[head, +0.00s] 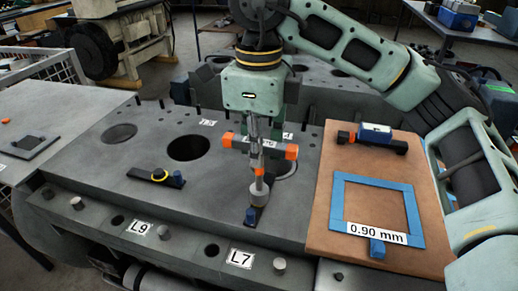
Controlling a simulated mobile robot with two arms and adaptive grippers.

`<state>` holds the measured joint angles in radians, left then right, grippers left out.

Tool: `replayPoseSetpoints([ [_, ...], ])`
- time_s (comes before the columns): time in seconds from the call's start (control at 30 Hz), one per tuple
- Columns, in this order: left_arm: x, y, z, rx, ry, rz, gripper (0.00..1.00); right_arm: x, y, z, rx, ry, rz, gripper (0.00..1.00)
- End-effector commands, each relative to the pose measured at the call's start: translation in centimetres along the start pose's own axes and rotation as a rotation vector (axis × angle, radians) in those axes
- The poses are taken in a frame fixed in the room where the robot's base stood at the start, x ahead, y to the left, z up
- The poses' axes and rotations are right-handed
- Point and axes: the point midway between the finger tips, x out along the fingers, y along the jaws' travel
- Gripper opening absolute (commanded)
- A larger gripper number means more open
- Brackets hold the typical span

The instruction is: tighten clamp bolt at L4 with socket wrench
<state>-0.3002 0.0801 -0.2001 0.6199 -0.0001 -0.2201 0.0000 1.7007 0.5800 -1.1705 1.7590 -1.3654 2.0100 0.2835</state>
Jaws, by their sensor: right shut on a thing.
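My right gripper (257,128) comes down from the upper right and points at the engine block. It is shut on a socket wrench (258,173), a grey upright tool that seems to have an orange-ended cross handle. The wrench's lower end is over or against a dark clamp with a blue end (251,216); I cannot tell whether it is seated on a bolt. Another dark clamp (155,177) with a yellow ring and a blue end lies left of it. Labels L9 and L7 are readable; no L4 label is readable. My left gripper is out of view.
The grey engine block (110,180) has round bores (188,148) and upright studs. At right, a brown board (320,215) carries a blue frame (420,213) marked 0.90 mm and a dark tool with a blue box (375,133). A grey table (60,120) stands at left.

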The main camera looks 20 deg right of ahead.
Motion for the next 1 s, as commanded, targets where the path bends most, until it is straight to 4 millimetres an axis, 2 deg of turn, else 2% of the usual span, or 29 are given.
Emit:
replayPoseSetpoints([
  [0.3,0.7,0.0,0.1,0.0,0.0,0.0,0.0,0.1,0.0,0.0,0.416,0.002,-0.001,0.0],
  [0.43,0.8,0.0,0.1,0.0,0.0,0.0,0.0,0.1,0.0,0.0,0.528,0.002,-0.001,0.0],
  [0.77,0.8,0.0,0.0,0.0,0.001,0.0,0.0,0.0,0.0,0.0,0.557,0.003,0.0,0.0],
  [1.0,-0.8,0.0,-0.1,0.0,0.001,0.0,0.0,-1.7,0.0,0.0,0.556,0.003,0.0,0.0],
])
